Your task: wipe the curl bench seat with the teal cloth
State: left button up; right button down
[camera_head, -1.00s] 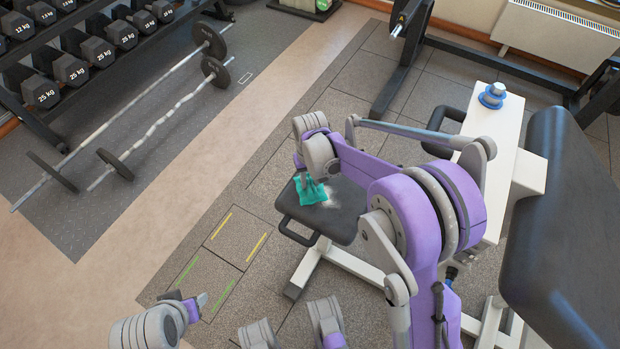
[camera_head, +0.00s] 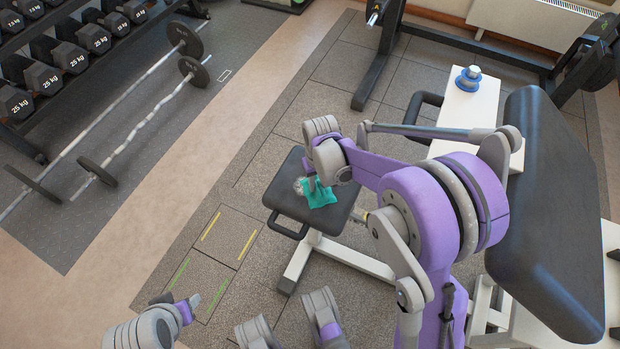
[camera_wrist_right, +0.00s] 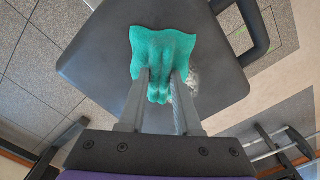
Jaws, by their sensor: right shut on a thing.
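The curl bench seat (camera_head: 338,217) is a dark padded seat low in the middle of the head view. The teal cloth (camera_head: 320,194) lies on it, bunched where my right gripper (camera_head: 309,184) is shut on it. In the right wrist view the cloth (camera_wrist_right: 150,42) is pinched between both fingers (camera_wrist_right: 160,82) and spreads flat on the seat (camera_wrist_right: 100,60). A whitish powdery patch (camera_wrist_right: 194,80) shows on the seat beside the right finger, partly hidden. My left gripper (camera_head: 188,301) is at the lower left, away from the bench; its jaw opening is unclear.
The bench's large slanted pad (camera_head: 550,200) and white beam (camera_head: 470,110) stand to the right, with a blue-and-white round item (camera_head: 468,78) on the beam. A black handle (camera_head: 289,226) edges the seat. Barbells (camera_head: 135,125) lie left; the floor between is clear.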

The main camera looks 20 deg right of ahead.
aim_at(330, 194)
jog(key=shift+s+d, duration=1.25)
jog(key=shift+s, duration=0.2)
jog(key=shift+w+a+f, duration=0.1)
jog(key=shift+w+a, duration=1.35)
jog(key=shift+w, duration=0.1)
jog(key=shift+w+a+r, duration=0.1)
jog(key=shift+w+a, duration=1.05)
jog(key=shift+w, duration=0.25)
jog(key=shift+w+a+r, duration=0.1)
jog(key=shift+w+a, duration=1)
jog(key=shift+w, duration=0.25)
notch_tip(330, 194, up, 7)
jog(key=p, duration=0.4)
